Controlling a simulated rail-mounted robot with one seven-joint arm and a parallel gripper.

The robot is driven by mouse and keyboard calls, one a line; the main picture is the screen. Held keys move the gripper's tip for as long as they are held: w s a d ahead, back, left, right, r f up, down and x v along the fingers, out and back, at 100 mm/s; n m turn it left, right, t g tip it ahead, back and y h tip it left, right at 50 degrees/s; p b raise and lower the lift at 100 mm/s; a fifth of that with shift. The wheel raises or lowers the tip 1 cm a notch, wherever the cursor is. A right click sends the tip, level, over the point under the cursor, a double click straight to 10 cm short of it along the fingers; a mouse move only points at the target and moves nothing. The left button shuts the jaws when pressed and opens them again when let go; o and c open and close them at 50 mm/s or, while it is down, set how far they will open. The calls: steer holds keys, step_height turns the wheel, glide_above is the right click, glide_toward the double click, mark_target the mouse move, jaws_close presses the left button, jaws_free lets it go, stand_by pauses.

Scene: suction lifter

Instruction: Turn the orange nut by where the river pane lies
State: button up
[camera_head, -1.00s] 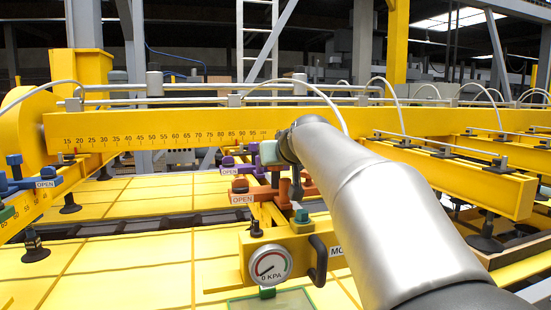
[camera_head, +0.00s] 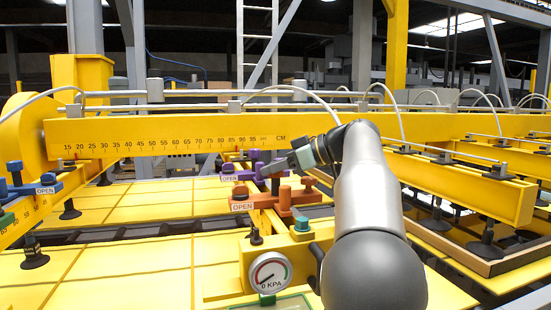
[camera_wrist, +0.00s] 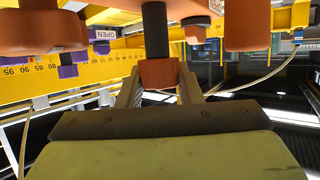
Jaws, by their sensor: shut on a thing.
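In the wrist view, the fingers of my gripper (camera_wrist: 160,88) are shut on a small orange nut (camera_wrist: 158,73). The nut is on a dark threaded post (camera_wrist: 154,30). Larger orange valve parts (camera_wrist: 40,30) are close on both sides. The nut itself is hard to make out there. I cannot tell which surface is the river pane. Yellow panels (camera_head: 110,262) lie below the frame, and a dark pane lies in a brown-edged tray (camera_head: 495,266) at the right.
A purple valve (camera_head: 246,168) with an OPEN label is just behind the orange one. A blue valve (camera_head: 36,180) is at far left. A pressure gauge (camera_head: 269,273) reading near zero stands in front. A yellow beam (camera_head: 180,135) with a centimetre scale crosses behind.

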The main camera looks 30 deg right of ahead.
steer(key=n+g+y+p, duration=0.3)
steer(key=n+g+p, duration=0.1)
steer(key=shift+d+r+p, duration=0.1)
steer(key=shift+d+p, duration=0.05)
steer(key=shift+p, duration=0.2)
steer(key=n+g+p, duration=0.2)
steer(key=shift+f+g+y, duration=0.2)
steer(key=shift+g+y, duration=0.1)
steer(key=shift+f+n+p, duration=0.15)
steer(key=shift+n+p, duration=0.15)
steer(key=o, duration=1)
